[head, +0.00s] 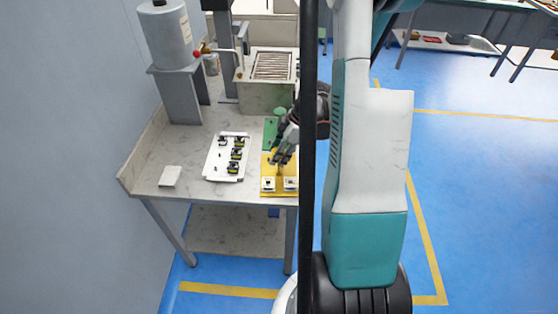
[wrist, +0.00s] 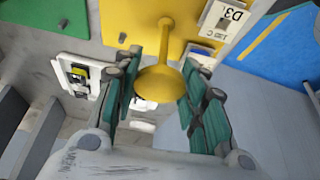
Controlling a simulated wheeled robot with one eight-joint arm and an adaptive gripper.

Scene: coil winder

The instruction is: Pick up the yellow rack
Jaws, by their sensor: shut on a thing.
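The yellow rack (head: 265,171) lies near the front right of the grey workbench, with small white blocks on its front part. In the wrist view its yellow plate (wrist: 135,22) fills the top middle, and a yellow stem with a round knob (wrist: 158,84) rises from it. My gripper (head: 281,161) is over the rack, pointing down. In the wrist view my gripper (wrist: 162,62) has its green-padded fingers on both sides of the stem and knob, shut on this handle. The black post partly hides the rack's right side in the head view. I cannot tell whether the rack touches the bench.
A white tray (head: 213,167) with several black-and-yellow parts stands left of the rack. A green plate (head: 269,128) lies just behind it. A grey tank (head: 168,38) and a metal box (head: 262,97) stand behind.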

